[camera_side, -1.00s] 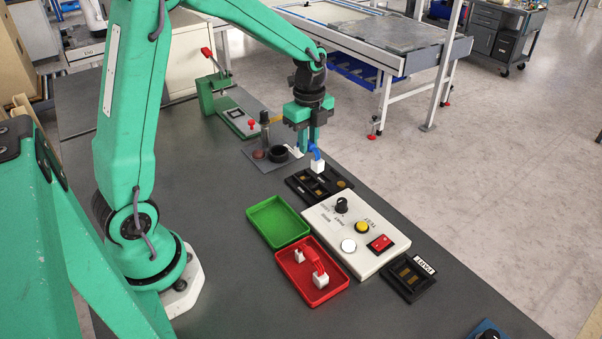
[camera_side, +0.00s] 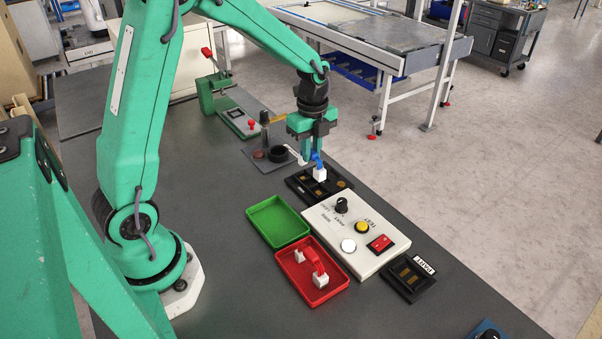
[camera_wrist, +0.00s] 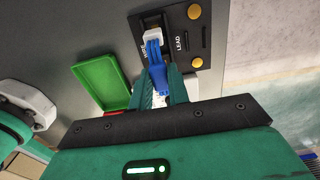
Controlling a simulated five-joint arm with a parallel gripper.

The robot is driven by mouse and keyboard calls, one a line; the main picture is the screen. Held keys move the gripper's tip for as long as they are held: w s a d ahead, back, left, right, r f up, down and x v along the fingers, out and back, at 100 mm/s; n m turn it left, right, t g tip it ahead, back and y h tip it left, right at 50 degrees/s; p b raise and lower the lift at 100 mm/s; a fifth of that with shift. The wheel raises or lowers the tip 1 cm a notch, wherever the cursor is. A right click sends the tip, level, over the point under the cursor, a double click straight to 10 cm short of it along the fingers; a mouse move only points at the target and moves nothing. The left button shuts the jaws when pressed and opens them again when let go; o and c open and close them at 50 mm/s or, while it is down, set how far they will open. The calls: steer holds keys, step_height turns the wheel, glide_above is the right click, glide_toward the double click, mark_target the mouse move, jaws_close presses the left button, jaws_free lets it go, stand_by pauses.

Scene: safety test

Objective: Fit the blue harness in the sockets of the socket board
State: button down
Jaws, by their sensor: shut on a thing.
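The blue harness (camera_side: 317,159) has white plugs, and one plug (camera_side: 320,174) hangs at the front over the black socket board (camera_side: 343,183). Another white plug (camera_side: 293,154) shows on the other side of my gripper (camera_side: 311,147). My gripper is shut on the blue harness. In the wrist view the blue harness (camera_wrist: 155,60) lies between my fingers (camera_wrist: 160,92), with a white plug (camera_wrist: 152,35) over a slot in the socket board (camera_wrist: 193,32). Whether the plug touches or enters the socket cannot be told. The far plug's seat is hidden.
A white test box (camera_side: 330,232) with a knob and buttons stands just in front of the board. A green tray (camera_side: 278,222) is empty; a red tray (camera_side: 303,291) holds a red harness (camera_side: 315,264). A grey fixture (camera_side: 265,160) stands behind.

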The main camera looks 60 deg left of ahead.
steer(key=shift+f, duration=1.45)
steer(key=shift+f, duration=0.95)
stand_by(1.6)
steer(key=c, duration=0.9)
jaws_free()
steer(key=shift+o, duration=0.2)
steer(key=shift+r, duration=0.1)
steer(key=shift+r, duration=3.35)
steer(key=shift+r, duration=0.15)
